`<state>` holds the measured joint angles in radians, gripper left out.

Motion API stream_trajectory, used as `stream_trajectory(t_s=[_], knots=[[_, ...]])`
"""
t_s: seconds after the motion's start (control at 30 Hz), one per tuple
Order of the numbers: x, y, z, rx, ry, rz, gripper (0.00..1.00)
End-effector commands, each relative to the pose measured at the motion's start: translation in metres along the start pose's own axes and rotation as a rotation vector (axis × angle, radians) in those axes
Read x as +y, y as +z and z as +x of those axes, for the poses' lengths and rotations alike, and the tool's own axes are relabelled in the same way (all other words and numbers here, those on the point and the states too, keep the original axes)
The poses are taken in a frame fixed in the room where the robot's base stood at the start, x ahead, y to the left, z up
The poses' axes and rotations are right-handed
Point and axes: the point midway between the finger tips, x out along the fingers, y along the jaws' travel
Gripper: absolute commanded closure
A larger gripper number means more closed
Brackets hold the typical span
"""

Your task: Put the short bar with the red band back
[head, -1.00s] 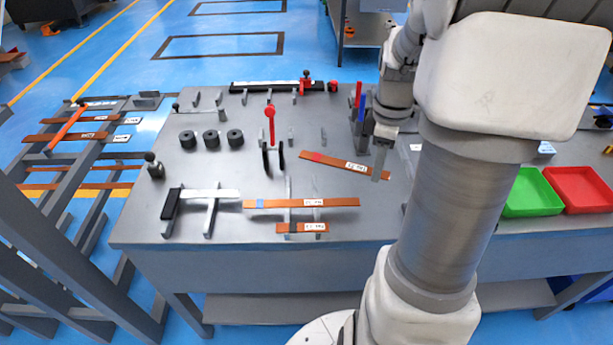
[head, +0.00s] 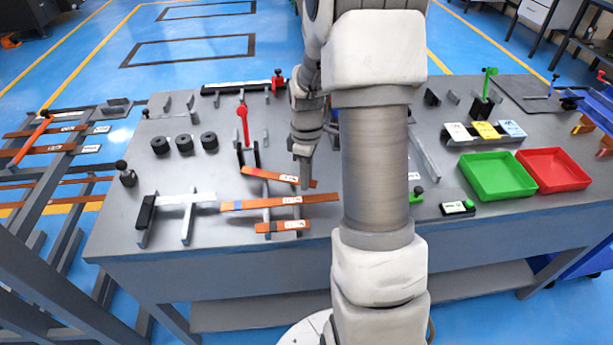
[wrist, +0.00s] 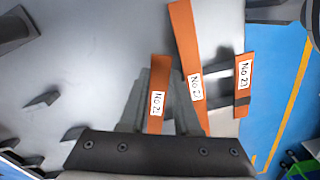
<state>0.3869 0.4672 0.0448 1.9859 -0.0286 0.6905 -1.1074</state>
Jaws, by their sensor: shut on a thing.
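My gripper (head: 304,181) is shut on a copper-orange bar (head: 266,174) near its labelled right end. The bar is held above the bench, extending left and tilted slightly down to the right.
A red-handled lever (head: 243,120) stands behind the held bar. Black rollers (head: 185,143) stand to its left, and a pale bar with a black end (head: 180,198) rests on supports at front left. Green (head: 497,178) and red (head: 553,172) trays are at right.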

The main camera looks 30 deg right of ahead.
Motion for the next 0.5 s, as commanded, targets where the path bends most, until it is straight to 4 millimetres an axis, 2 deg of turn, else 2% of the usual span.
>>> stream_trajectory(t_s=[0.5], knots=[[0.0001, -0.0002, 0.0096, 0.001, 0.001, 0.000, 1.00]])
